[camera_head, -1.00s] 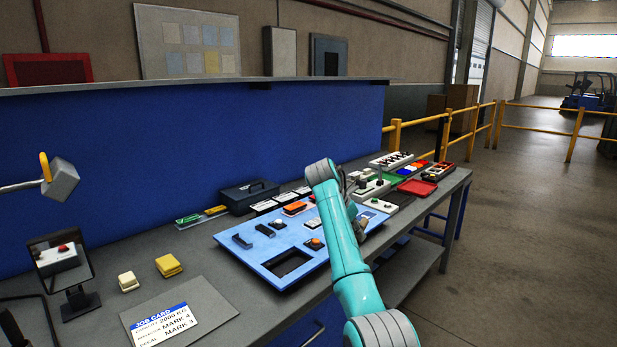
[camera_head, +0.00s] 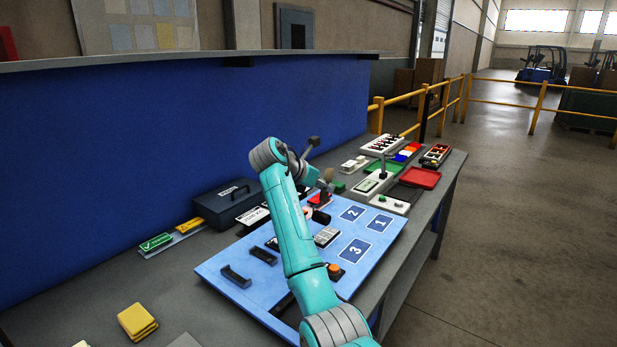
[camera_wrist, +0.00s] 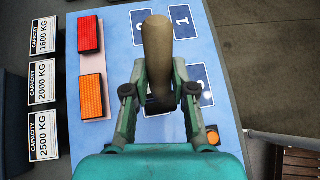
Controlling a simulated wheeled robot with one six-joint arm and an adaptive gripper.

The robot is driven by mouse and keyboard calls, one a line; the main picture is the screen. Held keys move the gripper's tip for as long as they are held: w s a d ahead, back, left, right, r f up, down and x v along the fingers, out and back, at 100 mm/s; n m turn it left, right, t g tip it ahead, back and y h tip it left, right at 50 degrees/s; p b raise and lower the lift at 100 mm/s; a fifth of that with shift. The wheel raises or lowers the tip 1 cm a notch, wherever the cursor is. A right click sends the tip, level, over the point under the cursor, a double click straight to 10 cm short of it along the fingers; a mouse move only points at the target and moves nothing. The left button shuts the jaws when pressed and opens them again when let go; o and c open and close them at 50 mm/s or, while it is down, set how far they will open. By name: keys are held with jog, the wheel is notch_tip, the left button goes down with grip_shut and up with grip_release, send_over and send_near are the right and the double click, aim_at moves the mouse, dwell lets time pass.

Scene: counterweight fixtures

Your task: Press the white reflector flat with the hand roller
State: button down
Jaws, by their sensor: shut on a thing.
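My gripper (camera_wrist: 158,82) is shut on the tan wooden handle of the hand roller (camera_wrist: 157,45). The handle points up toward the camera, and a black part of the roller shows between the fingers. In the head view the roller's handle (camera_head: 328,175) is beyond my teal arm, above the blue panel (camera_head: 222,262). I cannot make out the white reflector; my gripper and arm hide part of the panel.
Numbered blue pads (camera_head: 380,223) lie on the panel's right side. Capacity plates (camera_wrist: 42,82) lie left of it. A dark toolbox (camera_head: 228,203) stands behind. A red tray (camera_head: 419,178) and fixtures fill the far bench end.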

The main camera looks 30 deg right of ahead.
aim_at(321, 204)
jog(key=shift+w, duration=0.35)
jog(key=shift+f, duration=2.95)
jog(key=shift+f, duration=0.55)
jog(key=shift+r, duration=0.25)
jog(key=shift+r, duration=0.3)
jog(key=shift+d, duration=0.15)
jog(key=shift+w+d, duration=0.1)
jog(key=shift+d, duration=0.05)
jog(key=shift+w+d, duration=0.25)
jog(key=shift+d, duration=0.4)
jog(key=shift+w+d, duration=0.2)
jog(key=shift+d, duration=0.45)
